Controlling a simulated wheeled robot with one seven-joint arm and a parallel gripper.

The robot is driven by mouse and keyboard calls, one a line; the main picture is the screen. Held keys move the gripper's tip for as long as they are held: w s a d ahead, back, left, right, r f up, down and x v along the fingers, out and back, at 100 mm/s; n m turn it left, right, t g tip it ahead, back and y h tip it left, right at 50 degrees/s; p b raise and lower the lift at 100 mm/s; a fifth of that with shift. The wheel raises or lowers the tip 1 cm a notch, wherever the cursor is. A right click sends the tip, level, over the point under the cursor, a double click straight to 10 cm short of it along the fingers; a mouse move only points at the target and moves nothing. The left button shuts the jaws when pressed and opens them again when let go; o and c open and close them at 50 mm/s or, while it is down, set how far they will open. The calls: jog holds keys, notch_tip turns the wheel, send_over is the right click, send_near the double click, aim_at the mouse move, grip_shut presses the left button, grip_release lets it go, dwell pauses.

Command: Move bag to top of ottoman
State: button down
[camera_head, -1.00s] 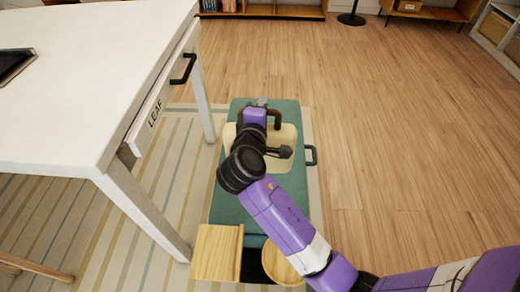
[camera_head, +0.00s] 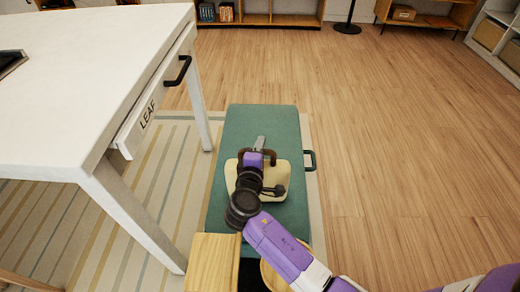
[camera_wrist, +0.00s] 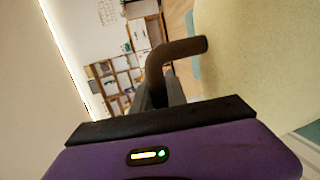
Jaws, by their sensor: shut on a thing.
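The cream bag (camera_head: 278,177) with a brown handle (camera_head: 271,156) is over the teal top of the ottoman (camera_head: 262,122) in the head view. My gripper (camera_head: 260,143) is at the bag's handle, partly hidden by my own wrist. In the wrist view my gripper (camera_wrist: 165,82) is shut on the brown handle (camera_wrist: 182,48), and the pale bag side (camera_wrist: 260,60) fills the right. I cannot tell whether the bag's underside touches the ottoman top.
A white table (camera_head: 80,80) with a drawer marked LEAF (camera_head: 150,112) stands close on the left. A wooden tray-like piece (camera_head: 214,262) is at the ottoman's near end. The ottoman has a side handle (camera_head: 310,160). Wood floor (camera_head: 410,130) on the right is clear.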

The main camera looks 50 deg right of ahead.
jog(key=shift+f, duration=0.2)
jog(key=c, duration=1.7)
grip_release()
jog(key=shift+f, duration=0.15)
jog(key=o, duration=0.4)
jog(key=shift+c, duration=0.2)
